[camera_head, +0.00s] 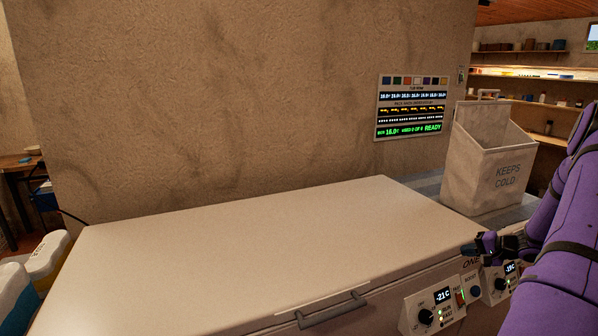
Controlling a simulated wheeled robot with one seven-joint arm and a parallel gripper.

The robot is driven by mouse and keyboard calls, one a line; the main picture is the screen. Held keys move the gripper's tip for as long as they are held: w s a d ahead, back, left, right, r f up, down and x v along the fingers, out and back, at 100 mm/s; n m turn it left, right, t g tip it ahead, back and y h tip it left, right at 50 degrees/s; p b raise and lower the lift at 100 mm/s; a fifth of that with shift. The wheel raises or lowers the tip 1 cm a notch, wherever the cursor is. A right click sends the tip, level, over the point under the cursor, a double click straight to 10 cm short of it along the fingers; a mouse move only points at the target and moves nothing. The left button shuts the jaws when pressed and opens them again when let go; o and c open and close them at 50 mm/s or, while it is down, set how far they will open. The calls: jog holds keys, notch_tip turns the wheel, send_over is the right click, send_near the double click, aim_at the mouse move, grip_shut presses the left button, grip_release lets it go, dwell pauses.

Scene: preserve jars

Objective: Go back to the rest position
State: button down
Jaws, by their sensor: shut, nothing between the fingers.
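My purple arm comes in at the right edge. My gripper (478,247), dark and small, is at its end, by the front right corner of the white chest freezer (240,240). It is shut, with nothing seen in it. The freezer lid is down, with a grey handle (332,311) on its front edge. My arm hides part of the freezer's right side and the control boxes there.
A control box (432,306) reading -21C is on the freezer front, with another (499,283) beside it. A bin (487,158) marked KEEPS COLD stands open behind. A display panel (411,107) hangs on the wall. Tubs (47,258) stand at left. The lid top is clear.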

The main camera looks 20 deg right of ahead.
jog(key=w+a+r+n+g+y, duration=0.2)
jog(key=w+a+r+n+g, duration=0.3)
jog(key=a+r, duration=0.9)
jog(key=a+r+n+g+h, duration=0.1)
jog(key=a+r, duration=0.5)
jog(key=a, duration=0.2)
jog(key=a+r+n+g, duration=0.1)
jog(key=a+r+n, duration=0.1)
jog(key=a+r, duration=0.45)
jog(key=s+a+r+n+h, duration=0.1)
jog(key=s+a+r, duration=0.15)
jog(key=a, duration=0.25)
jog(key=s+a+r+n+g+h, duration=0.1)
jog(key=s+a+r, duration=0.1)
jog(key=s+a, duration=0.25)
jog(key=s+a+r+n+h, duration=0.1)
jog(key=s+a+r, duration=0.15)
jog(key=a, duration=0.35)
jog(key=s+a+r+n+t+h, duration=0.1)
jog(key=s+a, duration=0.2)
jog(key=s, duration=0.4)
jog(key=s+a+r+n+t+h, duration=0.1)
jog(key=s+a, duration=0.2)
jog(key=s, duration=0.4)
jog(key=shift+r, duration=0.15)
jog(key=shift+a, duration=0.1)
